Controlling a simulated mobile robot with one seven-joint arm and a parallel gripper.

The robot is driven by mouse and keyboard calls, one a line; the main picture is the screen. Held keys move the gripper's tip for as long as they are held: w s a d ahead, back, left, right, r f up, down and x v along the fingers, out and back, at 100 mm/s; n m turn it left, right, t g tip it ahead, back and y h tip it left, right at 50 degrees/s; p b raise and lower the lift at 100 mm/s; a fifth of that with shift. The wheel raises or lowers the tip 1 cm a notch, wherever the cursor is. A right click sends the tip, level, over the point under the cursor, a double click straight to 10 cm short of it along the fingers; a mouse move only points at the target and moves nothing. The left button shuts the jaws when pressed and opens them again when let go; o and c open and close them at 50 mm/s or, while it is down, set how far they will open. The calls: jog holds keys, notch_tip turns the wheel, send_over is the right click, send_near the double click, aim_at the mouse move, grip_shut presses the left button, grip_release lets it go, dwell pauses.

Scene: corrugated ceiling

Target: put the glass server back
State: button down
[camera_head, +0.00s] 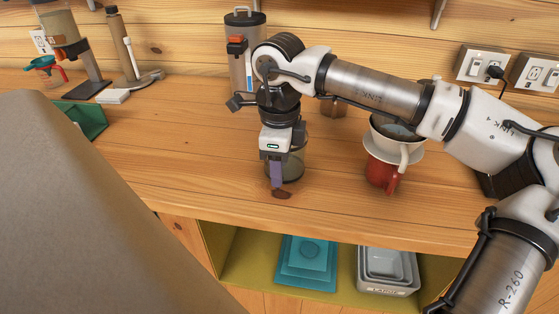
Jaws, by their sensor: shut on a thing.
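The glass server (293,165) is a clear, greyish vessel on the wooden counter (190,135), near its front edge. My gripper (277,178) points down in front of the server and is shut on it. The fingers and wrist cover much of the server, so the exact grip spot is hidden. A small brown piece (282,195) shows just below the fingertips; I cannot tell whether it belongs to the server. The server looks upright, at or very close to the counter top.
A red mug (380,173) under a white dripper (411,152) stands at right. A tall clear canister (237,70) stands behind my wrist. A grinder (70,45) and a green box (83,118) are at left. Below, an open shelf holds teal trays (306,262) and grey bins (387,288).

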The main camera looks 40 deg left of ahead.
jog(key=shift+f, duration=0.2)
jog(key=c, duration=0.7)
grip_release()
jog(key=shift+r, duration=0.1)
jog(key=shift+c, duration=0.2)
notch_tip(320, 180, up, 12)
jog(key=shift+r+b, duration=0.15)
jog(key=shift+b, duration=0.15)
